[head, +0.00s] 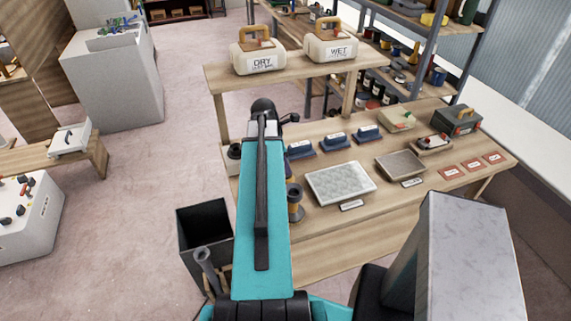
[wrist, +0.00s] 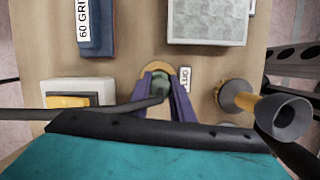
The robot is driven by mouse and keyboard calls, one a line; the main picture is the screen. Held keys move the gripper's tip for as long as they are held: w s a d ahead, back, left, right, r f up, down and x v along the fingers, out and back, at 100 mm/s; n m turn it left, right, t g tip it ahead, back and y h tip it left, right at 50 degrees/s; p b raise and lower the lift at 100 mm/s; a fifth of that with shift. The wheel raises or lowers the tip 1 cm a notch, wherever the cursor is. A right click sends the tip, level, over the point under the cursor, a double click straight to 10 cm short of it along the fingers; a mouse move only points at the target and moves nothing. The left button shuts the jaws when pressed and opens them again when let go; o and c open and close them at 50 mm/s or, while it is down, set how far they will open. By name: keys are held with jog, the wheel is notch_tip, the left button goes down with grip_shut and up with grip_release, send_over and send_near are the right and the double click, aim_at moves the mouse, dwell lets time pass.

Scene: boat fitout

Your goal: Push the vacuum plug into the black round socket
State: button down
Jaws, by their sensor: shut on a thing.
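In the wrist view my gripper (wrist: 158,98) has its two purple fingers closed around a small dark greenish piece, which I take to be the vacuum plug (wrist: 160,84). A tan-orange rounded rim (wrist: 158,67) shows just beyond the fingertips. A dark hose or cable (wrist: 60,113) runs in from the left to the fingers. I cannot make out a black round socket for sure, nor whether the plug touches one. In the head view my teal arm hides the gripper and the plug.
A flared dark-and-tan fitting (head: 294,203) stands at the bench's front edge, right of the fingers in the wrist view (wrist: 287,117). A white box with a yellow part (wrist: 75,98) is on the left. Blue sanding blocks (head: 336,139) and a pale tray (head: 340,183) lie nearby. A black bin (head: 205,228) stands on the floor.

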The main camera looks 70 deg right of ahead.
dwell(0.3)
jog(key=c, duration=1.5)
grip_release()
jog(key=shift+o, duration=0.2)
jog(key=shift+r, duration=0.1)
jog(key=b+v, duration=0.3)
jog(key=v, duration=1)
jog(key=shift+r+b, duration=0.25)
jog(key=shift+b, duration=0.05)
jog(key=shift+w+a, duration=0.1)
jog(key=shift+w, duration=0.05)
jog(key=shift+w, duration=0.1)
